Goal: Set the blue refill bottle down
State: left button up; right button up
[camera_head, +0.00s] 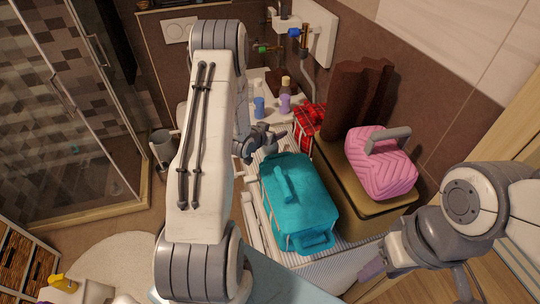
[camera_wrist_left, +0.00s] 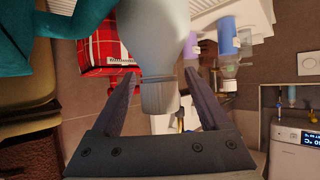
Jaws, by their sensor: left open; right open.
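A pale grey-blue bottle (camera_wrist_left: 155,45), which looks like the refill bottle, fills the top middle of the left wrist view. Its narrower end points toward my left gripper (camera_wrist_left: 160,74). The gripper's fingers are open, one on each side of the bottle, with a visible gap on both sides. In the head view my left gripper (camera_head: 272,140) is by the far end of the teal bag, and I cannot make out the bottle there. My right gripper (camera_head: 416,282) is open and empty at the lower right, beyond the pink bag's near side.
A teal bag (camera_head: 300,200) and a pink bag (camera_head: 380,160) sit close by, the pink one on a brown box (camera_head: 345,185). A red plaid item (camera_head: 308,125) is right of my left gripper. Small blue (camera_head: 259,107) and purple (camera_head: 284,103) containers stand behind it.

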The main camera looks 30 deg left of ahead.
pick_arm(q)
grip_shut()
dwell(1.3)
